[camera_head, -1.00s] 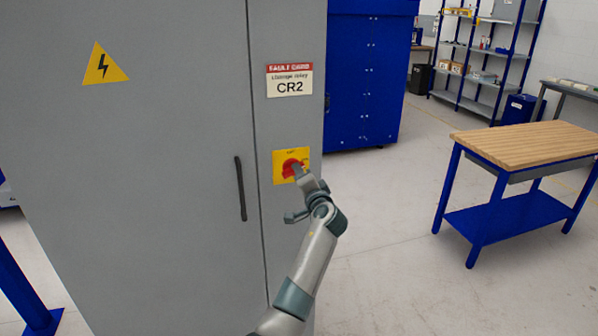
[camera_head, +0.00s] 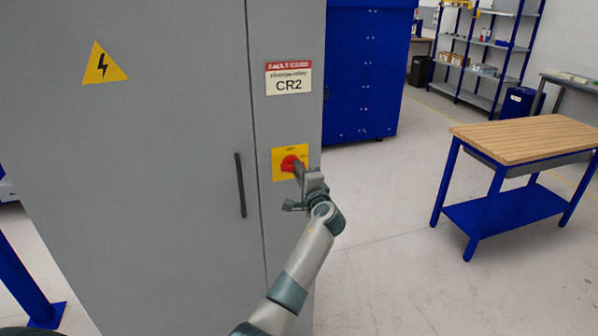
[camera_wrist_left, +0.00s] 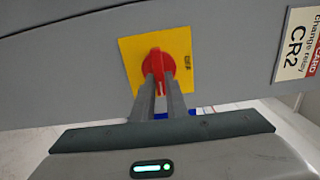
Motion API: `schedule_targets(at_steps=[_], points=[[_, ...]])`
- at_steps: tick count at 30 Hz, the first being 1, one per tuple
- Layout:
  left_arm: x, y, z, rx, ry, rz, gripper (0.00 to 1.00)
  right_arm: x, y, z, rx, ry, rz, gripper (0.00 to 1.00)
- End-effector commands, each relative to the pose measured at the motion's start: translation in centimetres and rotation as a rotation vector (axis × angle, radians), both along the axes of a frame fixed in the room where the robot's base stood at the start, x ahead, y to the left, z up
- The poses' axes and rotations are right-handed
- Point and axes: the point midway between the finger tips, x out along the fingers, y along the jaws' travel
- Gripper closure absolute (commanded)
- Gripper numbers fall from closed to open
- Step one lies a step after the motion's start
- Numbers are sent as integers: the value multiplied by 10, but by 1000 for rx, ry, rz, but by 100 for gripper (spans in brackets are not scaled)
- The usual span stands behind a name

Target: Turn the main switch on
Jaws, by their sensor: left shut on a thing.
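The main switch is a red rotary knob (camera_head: 289,163) on a yellow plate (camera_head: 279,175), on the right-hand front strip of the grey cabinet (camera_head: 180,130). My left gripper (camera_head: 298,168) reaches it from the lower right and partly covers it. In the left wrist view the red knob (camera_wrist_left: 158,62) sits between the two fingers of my left gripper (camera_wrist_left: 160,80), which are shut on its raised handle. The yellow plate (camera_wrist_left: 129,52) shows around it, tilted. The knob's exact position against its markings is too small to read. My right gripper is not in view.
A vertical door handle (camera_head: 240,185) is left of the switch, and a CR2 label (camera_head: 289,86) is above it. A blue cabinet (camera_head: 365,75) stands behind. A wood-topped workbench (camera_head: 525,140) stands at the right, with clear floor between.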

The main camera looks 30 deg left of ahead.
Motion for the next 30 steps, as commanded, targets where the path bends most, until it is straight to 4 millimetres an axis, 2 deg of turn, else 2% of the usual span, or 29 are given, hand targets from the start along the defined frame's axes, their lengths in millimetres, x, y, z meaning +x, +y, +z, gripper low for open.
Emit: schedule_targets(at_steps=[4,5,6,7,20,26,30], points=[[0,1,2,4,-2,0,100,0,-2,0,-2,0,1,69],[0,1,2,4,-2,0,83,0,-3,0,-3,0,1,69],[0,1,2,4,-2,0,73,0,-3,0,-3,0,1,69],[0,1,2,3,-3,0,69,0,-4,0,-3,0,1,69],[-2,-3,-1,0,-1,0,69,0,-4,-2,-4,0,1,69],[-12,-16,-2,-1,-3,-2,69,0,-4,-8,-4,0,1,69],[-26,-32,-3,-3,-4,-2,69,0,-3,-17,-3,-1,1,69]])
